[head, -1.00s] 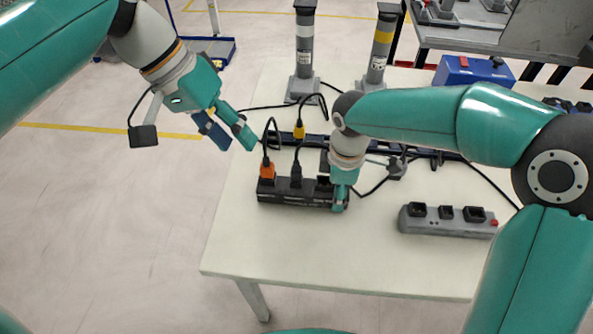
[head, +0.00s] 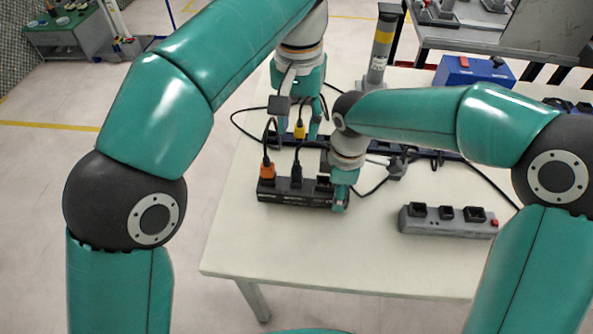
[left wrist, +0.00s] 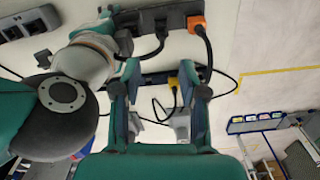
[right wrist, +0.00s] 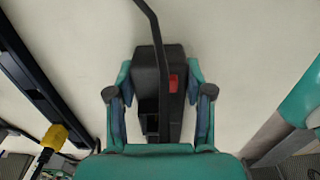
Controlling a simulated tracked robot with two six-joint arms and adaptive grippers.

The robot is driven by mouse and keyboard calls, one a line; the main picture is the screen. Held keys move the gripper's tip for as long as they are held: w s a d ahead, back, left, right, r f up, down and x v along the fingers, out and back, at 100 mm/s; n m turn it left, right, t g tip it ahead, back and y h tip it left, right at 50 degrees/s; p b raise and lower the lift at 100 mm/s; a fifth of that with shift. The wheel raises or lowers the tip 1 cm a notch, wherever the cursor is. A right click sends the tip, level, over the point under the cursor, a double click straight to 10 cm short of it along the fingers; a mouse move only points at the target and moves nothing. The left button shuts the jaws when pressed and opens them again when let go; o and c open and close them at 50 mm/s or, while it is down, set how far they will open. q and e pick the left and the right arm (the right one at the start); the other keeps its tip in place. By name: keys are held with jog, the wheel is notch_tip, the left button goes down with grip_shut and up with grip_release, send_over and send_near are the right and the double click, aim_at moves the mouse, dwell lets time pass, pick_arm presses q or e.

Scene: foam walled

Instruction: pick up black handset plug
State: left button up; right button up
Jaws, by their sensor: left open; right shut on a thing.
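A black plug (head: 296,175) with a black cable stands in the black power strip (head: 265,194), beside an orange plug (head: 267,170). The black plug also shows at the top of the left wrist view (left wrist: 160,27). My left gripper (head: 295,132) is open, pointing down behind the strip, with a yellow plug (head: 299,130) in the region between its fingers; the yellow plug shows there in the left wrist view (left wrist: 172,82) too. My right gripper (head: 340,203) is shut on the strip's right end, where a red switch (right wrist: 173,83) shows between its fingers.
A dark rail (head: 375,143) runs across the table behind the strip. A grey socket strip (head: 445,226) lies at the right. A grey post with a yellow band (head: 380,48) stands behind. Black cables loop near my left gripper. The table's front is clear.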

aim_at(296, 162)
pick_arm(q)
jog(key=shift+a+f, duration=0.15)
jog(key=shift+f, duration=4.65)
grip_shut()
